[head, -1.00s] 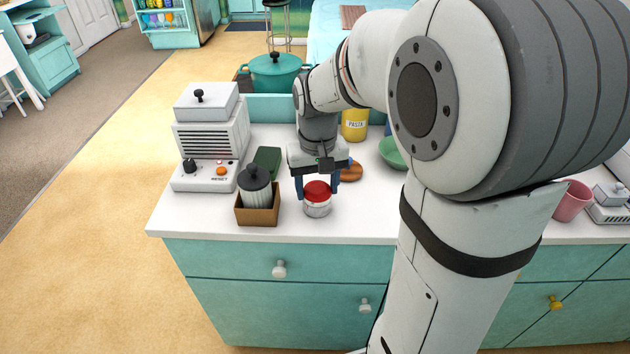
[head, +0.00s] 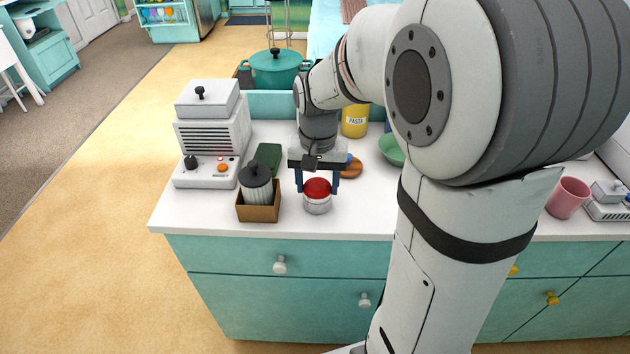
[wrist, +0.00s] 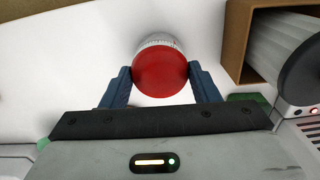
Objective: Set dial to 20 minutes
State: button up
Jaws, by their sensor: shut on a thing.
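The dial is the red top (head: 317,188) of a small round timer with a white and silver base (head: 317,206), standing upright on the counter near its front edge. In the wrist view the red top (wrist: 160,72) shows between my fingers, with a marked white scale ring (wrist: 157,42) behind it. The numbers are too small to read, so I cannot tell the setting. My gripper (head: 317,185) reaches down from behind, its blue fingers shut on the sides of the red top.
A brown box (head: 259,213) with a ribbed dark-lidded jar (head: 257,183) stands just left of the timer. A white appliance (head: 208,135) is farther left. A green bowl (head: 391,150) and a wooden disc (head: 350,166) are right. The counter front (head: 340,228) is clear.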

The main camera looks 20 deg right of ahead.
aim_at(317, 185)
jog(key=o, duration=1)
jog(key=shift+r+p, duration=0.55)
jog(key=shift+r, duration=3.4)
